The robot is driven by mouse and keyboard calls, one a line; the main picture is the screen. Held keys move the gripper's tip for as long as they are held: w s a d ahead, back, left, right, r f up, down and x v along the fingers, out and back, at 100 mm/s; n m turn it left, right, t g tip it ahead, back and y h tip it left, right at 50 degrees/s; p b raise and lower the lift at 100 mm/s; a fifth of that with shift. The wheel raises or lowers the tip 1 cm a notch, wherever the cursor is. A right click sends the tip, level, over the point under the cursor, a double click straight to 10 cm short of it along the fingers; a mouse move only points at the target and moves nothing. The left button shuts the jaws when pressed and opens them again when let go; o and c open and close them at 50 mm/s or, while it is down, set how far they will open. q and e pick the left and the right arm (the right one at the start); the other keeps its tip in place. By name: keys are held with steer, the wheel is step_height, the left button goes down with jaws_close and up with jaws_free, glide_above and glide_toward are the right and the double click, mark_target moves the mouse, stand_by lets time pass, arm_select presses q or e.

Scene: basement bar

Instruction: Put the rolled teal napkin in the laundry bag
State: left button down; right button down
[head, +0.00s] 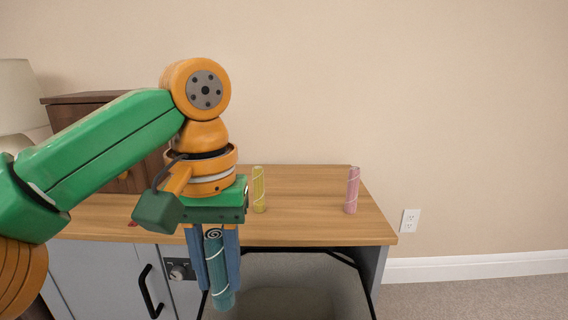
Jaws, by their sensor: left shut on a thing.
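My left gripper (212,268) points down in front of the wooden desk's front edge. Its blue fingers are shut on the rolled teal napkin (220,280), which hangs upright between them with its spiral end up. The napkin's lower end reaches below the fingertips. A thin black frame (362,278) with a greyish area inside shows below the desk top, right of the napkin. It may be the laundry bag, but it is cut off by the lower picture edge and I cannot tell for sure. My right gripper is out of view.
A yellow rolled napkin (259,190) and a pink rolled napkin (352,190) stand upright on the desk (310,228). A grey cabinet (108,272) with a black handle is at lower left. A dark wooden box (75,110) and a lamp (20,95) stand behind my arm.

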mark_target(220, 244)
arm_select(q)
steer(key=w+f, duration=0.4)
steer(key=w, duration=0.2)
steer(key=shift+w, duration=0.2)
jaws_free()
stand_by(0.7)
steer(key=s+r, duration=0.1)
steer(key=r, duration=0.1)
steer(key=s+r, duration=0.1)
steer(key=r, duration=0.1)
steer(key=s+r, duration=0.2)
steer(key=s+a, duration=1)
steer(key=s, duration=0.4)
steer(key=shift+a, duration=0.1)
